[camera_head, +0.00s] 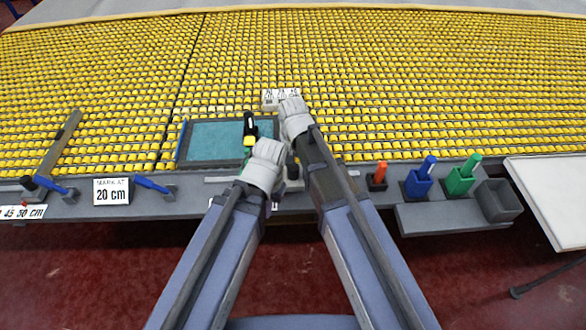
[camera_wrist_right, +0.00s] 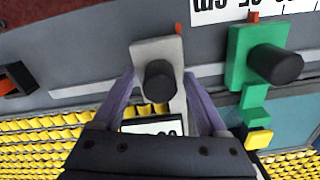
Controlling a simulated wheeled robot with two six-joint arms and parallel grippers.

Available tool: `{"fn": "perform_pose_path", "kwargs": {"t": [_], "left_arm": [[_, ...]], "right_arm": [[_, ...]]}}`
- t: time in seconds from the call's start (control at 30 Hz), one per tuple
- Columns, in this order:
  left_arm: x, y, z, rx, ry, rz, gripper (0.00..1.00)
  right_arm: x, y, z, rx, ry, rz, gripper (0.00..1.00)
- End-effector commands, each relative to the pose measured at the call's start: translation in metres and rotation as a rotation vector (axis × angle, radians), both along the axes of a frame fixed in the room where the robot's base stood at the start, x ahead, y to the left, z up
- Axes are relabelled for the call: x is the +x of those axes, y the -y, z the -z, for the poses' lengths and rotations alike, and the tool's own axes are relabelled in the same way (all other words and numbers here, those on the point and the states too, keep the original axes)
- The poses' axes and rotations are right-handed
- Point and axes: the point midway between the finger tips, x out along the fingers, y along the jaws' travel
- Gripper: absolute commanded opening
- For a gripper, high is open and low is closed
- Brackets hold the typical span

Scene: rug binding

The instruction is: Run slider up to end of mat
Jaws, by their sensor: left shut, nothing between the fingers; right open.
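A teal mat (camera_head: 217,143) lies in a dark frame on the bench. In the right wrist view, a grey block with a black knob (camera_wrist_right: 160,80) and a small red tip lies between the fingers of my right gripper (camera_wrist_right: 160,108). The fingers are spread, with visible gaps beside the block. A green block with a black knob (camera_wrist_right: 270,62) stands beside it, near the ruler. I cannot tell which block is the slider. In the head view, my right gripper (camera_head: 294,118) is the upper one, its fingers hidden. My left gripper (camera_head: 266,153) is shut and empty at the mat's right edge.
A black and yellow tool (camera_head: 250,130) stands at the mat. A white number label (camera_head: 280,97) sits behind my right gripper. Blue (camera_head: 419,178) and green (camera_head: 462,178) holders and a grey bin (camera_head: 497,201) stand at the right. Yellow rollers cover the bench behind.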

Motion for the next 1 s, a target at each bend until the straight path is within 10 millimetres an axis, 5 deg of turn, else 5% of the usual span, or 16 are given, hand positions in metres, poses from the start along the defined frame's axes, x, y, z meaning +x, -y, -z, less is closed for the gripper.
{"fn": "perform_pose_path", "kwargs": {"t": [0.27, 0.8, 1.0], "left_arm": [[0.0, 0.0, -0.008, 0.0, 0.0, 0.0, 0.0], [0.0, 0.0, -0.073, 0.0, 0.0, 0.0, 0.0], [0.0, 0.0, -0.079, 0.0, 0.0, 0.0, 0.0]], "right_arm": [[0.0, 0.0, -0.008, 0.0, 0.0, 0.0, 0.76], [0.0, 0.0, -0.073, 0.0, 0.0, 0.0, 0.76], [0.0, 0.0, -0.079, 0.0, 0.0, 0.0, 0.76]]}}
